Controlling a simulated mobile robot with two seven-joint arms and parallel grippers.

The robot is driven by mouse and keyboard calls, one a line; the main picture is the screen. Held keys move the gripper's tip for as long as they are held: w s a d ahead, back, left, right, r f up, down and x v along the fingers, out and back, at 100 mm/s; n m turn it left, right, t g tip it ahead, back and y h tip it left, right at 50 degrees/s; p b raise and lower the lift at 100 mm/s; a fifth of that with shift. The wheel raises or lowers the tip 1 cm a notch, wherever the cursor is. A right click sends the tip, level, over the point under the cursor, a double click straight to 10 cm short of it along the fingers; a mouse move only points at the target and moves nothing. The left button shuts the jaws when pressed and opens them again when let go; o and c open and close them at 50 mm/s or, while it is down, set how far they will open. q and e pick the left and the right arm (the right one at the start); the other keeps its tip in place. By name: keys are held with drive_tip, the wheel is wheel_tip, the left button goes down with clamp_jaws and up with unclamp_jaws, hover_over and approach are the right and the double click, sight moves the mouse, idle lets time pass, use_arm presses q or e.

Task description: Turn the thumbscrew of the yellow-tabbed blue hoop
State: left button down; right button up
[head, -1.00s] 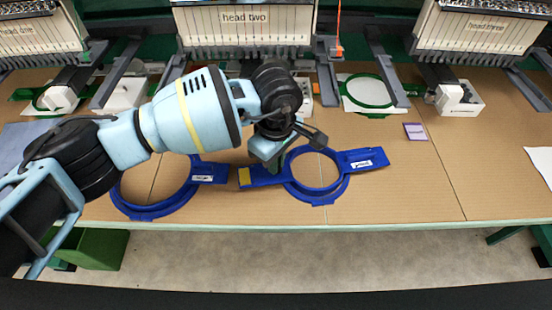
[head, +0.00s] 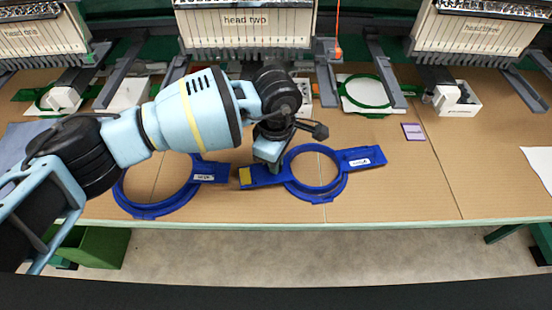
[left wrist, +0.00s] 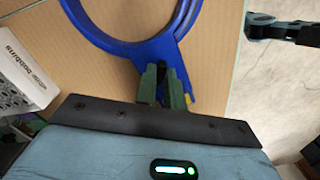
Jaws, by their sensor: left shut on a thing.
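The yellow-tabbed blue hoop (head: 338,190) lies flat on the brown table, its yellow tab (head: 245,177) on the left arm and a white label on the right arm. My left gripper (head: 274,170) points down at the left side of its ring, where that arm joins. In the left wrist view the green fingers (left wrist: 164,86) are closed on a small part beside the blue ring (left wrist: 135,47). That part is at the thumbscrew's place, but the fingers mostly hide it.
A larger blue hoop (head: 150,210) lies to the left, partly behind my left arm. Embroidery heads with green hoops (head: 367,92) stand along the back. A purple card (head: 413,132) lies at right. The table is clear between it and the front edge.

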drive_tip(key=shift+w, duration=0.3)
drive_tip(key=shift+s, duration=0.45)
idle(0.3)
use_arm(q)
drive_tip(key=c, duration=1.5)
unclamp_jaws()
use_arm(e)
drive_tip(key=shift+w, duration=0.2)
use_arm(q)
drive_tip(key=shift+r, duration=0.3)
wheel_tip(320, 180, up, 6)
drive_tip(key=shift+r, duration=0.55)
use_arm(e)
drive_tip(key=shift+s+f, duration=0.15)
